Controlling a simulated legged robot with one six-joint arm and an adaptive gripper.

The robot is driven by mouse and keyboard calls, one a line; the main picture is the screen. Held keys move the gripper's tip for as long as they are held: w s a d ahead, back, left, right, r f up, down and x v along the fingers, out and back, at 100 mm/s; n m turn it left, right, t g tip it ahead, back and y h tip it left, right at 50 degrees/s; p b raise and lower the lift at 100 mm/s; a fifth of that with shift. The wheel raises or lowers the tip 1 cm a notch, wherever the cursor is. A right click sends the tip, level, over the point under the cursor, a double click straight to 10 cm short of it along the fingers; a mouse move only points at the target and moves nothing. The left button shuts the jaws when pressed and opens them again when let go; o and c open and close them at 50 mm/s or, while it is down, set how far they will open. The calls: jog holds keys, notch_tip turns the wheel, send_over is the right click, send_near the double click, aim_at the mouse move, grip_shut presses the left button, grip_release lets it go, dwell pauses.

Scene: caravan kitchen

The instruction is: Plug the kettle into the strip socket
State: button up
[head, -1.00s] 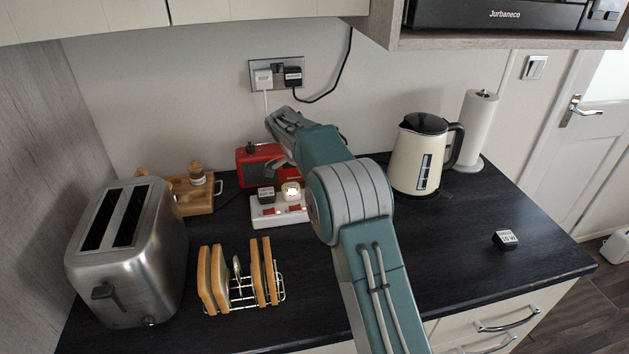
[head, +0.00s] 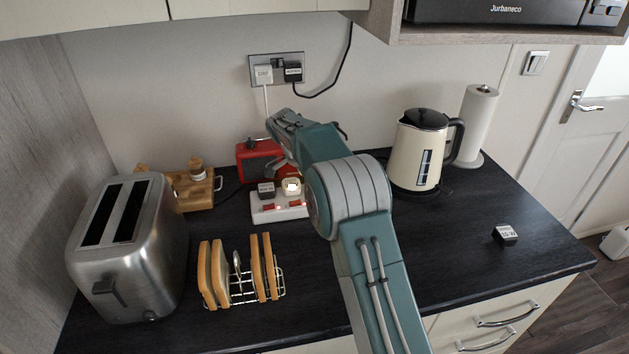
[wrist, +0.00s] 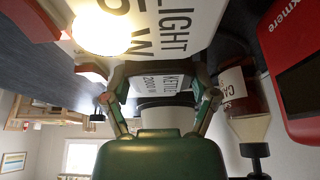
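The white power strip (head: 280,211) lies on the counter with lit red switches. A black plug (head: 266,189) and a glowing night light (head: 291,187) stand on it. In the wrist view the night light's label (wrist: 170,28) reads "LIGHT 5 W". My gripper (wrist: 160,82) has its fingers on both sides of the dark kettle plug (wrist: 157,83), labelled "KETTLE 2000 W", and appears shut on it. The plug is close to the strip; contact cannot be told. In the head view my arm hides the plug and most of the gripper. The cream kettle (head: 418,155) stands at the right.
A red radio (head: 257,160) stands behind the strip. The toaster (head: 128,245) and toast rack (head: 240,280) are left and in front. A loose black plug (head: 505,235) lies at the right. The wall socket (head: 277,69) holds two plugs. The right front counter is mostly clear.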

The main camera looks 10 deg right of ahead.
jog(key=shift+o, duration=0.8)
jog(key=shift+r, duration=0.1)
jog(key=v, duration=1.1)
jog(key=shift+a, duration=0.1)
jog(key=shift+a+r, duration=0.15)
jog(key=shift+r, duration=0.15)
